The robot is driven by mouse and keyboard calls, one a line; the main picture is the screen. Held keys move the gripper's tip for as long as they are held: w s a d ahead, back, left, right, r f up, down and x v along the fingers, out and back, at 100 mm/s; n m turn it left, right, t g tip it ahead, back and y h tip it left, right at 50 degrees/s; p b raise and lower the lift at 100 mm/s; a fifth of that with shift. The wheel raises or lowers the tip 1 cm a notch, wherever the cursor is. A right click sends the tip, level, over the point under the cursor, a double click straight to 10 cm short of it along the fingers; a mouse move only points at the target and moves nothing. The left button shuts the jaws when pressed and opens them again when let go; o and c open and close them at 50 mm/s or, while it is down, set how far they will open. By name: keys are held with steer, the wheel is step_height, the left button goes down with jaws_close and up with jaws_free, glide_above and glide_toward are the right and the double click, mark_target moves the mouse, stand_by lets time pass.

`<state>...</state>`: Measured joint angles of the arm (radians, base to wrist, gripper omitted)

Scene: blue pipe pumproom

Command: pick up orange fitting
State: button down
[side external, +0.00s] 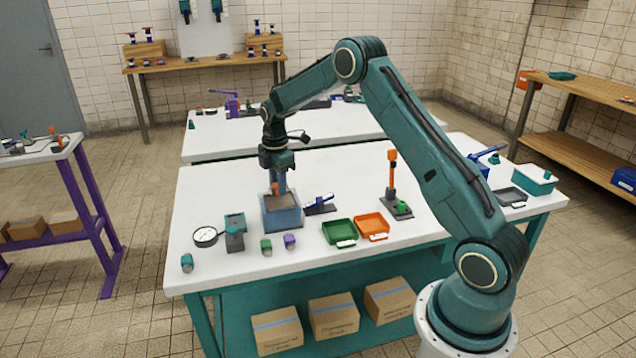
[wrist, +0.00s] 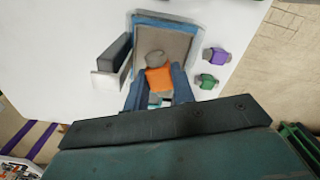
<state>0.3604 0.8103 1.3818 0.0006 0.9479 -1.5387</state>
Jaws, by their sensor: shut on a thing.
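The orange fitting (wrist: 159,80) has an orange middle and grey ends. It is between the two blue fingers of my gripper (wrist: 160,92) in the wrist view, and the gripper is shut on it. In the side view my gripper (side external: 278,186) points down over a blue box (side external: 283,218) with a grey-brown top, and a bit of the orange fitting (side external: 275,187) shows at the fingers. The wrist view shows the blue-rimmed box (wrist: 212,38) around and behind the fitting. I cannot tell whether the fitting touches the box. The fingers hide part of it.
A green fitting (side external: 266,246) and a purple fitting (side external: 290,241) stand right in front of the box. A green tray (side external: 338,232) and an orange tray (side external: 371,226) lie to the right. A teal fitting (side external: 187,262) stands near the table's front left corner.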

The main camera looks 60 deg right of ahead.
step_height(320, 180, up, 17)
stand_by(0.4)
stand_by(0.5)
